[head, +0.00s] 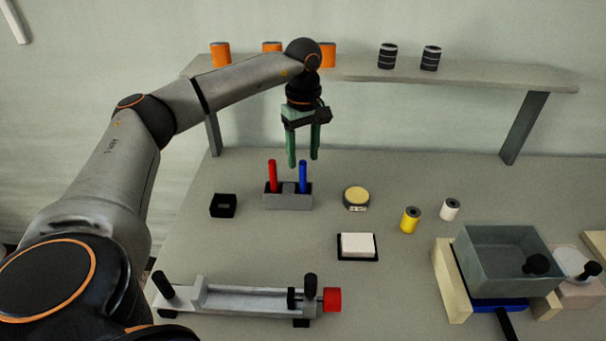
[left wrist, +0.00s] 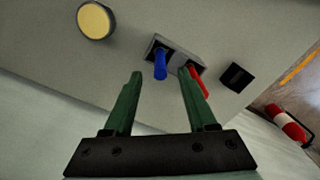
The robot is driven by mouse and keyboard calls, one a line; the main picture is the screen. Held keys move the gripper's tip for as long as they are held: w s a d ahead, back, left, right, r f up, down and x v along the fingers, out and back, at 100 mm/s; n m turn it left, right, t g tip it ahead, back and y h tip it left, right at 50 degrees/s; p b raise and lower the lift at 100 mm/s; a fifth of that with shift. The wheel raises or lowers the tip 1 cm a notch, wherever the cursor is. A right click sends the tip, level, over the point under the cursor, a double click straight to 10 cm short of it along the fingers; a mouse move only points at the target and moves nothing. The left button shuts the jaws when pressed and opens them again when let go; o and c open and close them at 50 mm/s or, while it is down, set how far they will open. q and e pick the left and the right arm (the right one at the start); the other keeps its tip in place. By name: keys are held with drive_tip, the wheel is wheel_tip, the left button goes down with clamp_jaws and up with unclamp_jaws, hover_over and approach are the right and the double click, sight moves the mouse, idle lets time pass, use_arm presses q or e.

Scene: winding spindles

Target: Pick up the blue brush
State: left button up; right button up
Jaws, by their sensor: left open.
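The blue brush (head: 303,176) stands upright in a grey holder (head: 288,201), beside a red brush (head: 272,176). My left gripper (head: 303,162) is open and empty, with green fingers pointing down above and behind the holder. In the left wrist view, the blue brush (left wrist: 160,65) shows beyond the gap between the fingers of the left gripper (left wrist: 160,75), and the red brush (left wrist: 199,84) is partly hidden by one finger. The fingers do not appear to touch either brush. My right gripper is not in view.
A small black box (head: 223,205) is left of the holder; a round yellow-topped tin (head: 356,198) is right of it. A white block (head: 358,245), yellow spool (head: 410,220) and grey bin (head: 508,265) stand farther right. A winding fixture (head: 245,299) lies in front. A shelf (head: 480,80) runs behind.

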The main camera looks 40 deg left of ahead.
sight(303, 167)
use_arm(q)
wheel_tip(303, 167, down, 4)
drive_tip(key=shift+f, duration=0.1)
clamp_jaws()
idle(0.5)
